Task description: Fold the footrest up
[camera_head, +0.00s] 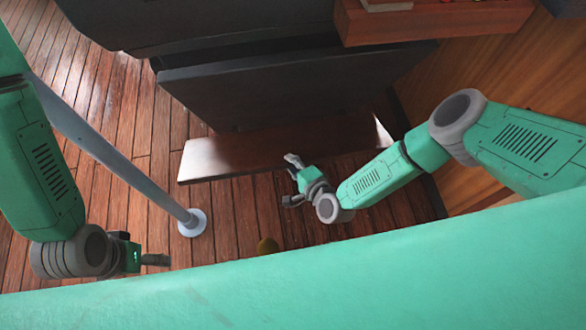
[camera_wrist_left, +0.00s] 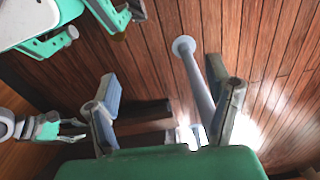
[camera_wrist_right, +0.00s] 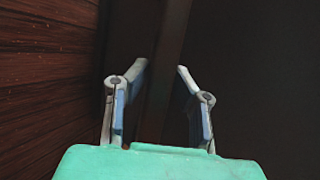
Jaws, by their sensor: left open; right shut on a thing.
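The footrest (camera_head: 225,153) is a long brown board jutting out low below the dark console in the head view. It lies roughly flat above the floor. My right gripper (camera_head: 291,181) is at its near long edge, one finger over the top and the other below. In the right wrist view, the fingers (camera_wrist_right: 162,70) close around the thin edge of the footrest (camera_wrist_right: 168,45); the rest of the board is dark there. My left gripper (camera_head: 155,260) is low at the left, away from the footrest. In the left wrist view its fingers (camera_wrist_left: 160,75) are wide apart with nothing held.
A grey pole with a round white foot (camera_head: 192,223) stands on the plank floor between my left gripper and the footrest. A dark panel (camera_head: 280,85) rises behind the footrest. A wooden wall (camera_head: 470,80) is at the right.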

